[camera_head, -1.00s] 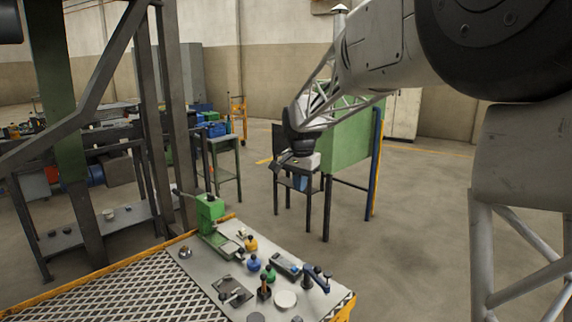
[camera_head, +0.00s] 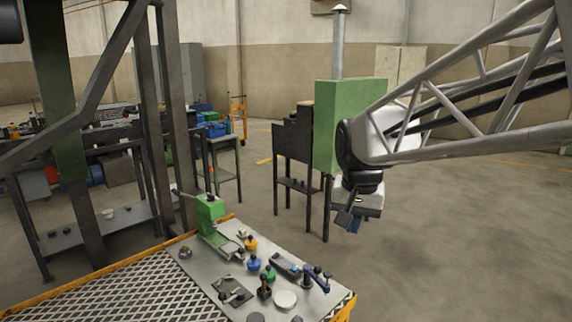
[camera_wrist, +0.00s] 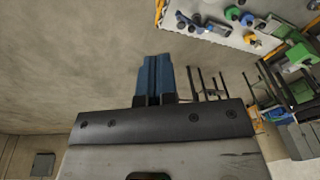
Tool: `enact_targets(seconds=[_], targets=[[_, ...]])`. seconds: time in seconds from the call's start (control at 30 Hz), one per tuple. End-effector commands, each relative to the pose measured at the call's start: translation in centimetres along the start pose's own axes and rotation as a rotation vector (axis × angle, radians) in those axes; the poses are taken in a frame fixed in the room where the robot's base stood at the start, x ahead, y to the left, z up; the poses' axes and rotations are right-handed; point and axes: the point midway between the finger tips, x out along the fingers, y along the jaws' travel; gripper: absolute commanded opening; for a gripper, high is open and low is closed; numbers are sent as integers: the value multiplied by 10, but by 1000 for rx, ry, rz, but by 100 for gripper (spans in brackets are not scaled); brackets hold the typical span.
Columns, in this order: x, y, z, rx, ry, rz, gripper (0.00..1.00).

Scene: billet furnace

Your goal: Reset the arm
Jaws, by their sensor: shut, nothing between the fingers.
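My gripper (camera_head: 352,224) hangs at the end of my arm, right of the workbench in the head view. It is over open floor and touches nothing. In the wrist view its blue fingers (camera_wrist: 154,78) are together with nothing between them. No object is held.
A green furnace box (camera_head: 345,120) on dark legs stands behind my gripper. The floor (camera_head: 450,260) at right is clear.

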Motion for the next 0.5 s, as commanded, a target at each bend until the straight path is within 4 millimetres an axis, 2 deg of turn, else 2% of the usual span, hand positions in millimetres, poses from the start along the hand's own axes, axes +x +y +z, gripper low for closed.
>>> enact_targets(seconds=[0.03,0.5], targets=[[-1,8,12,-13,6,-1,0],[12,67,116,-150,48,-3,0]])
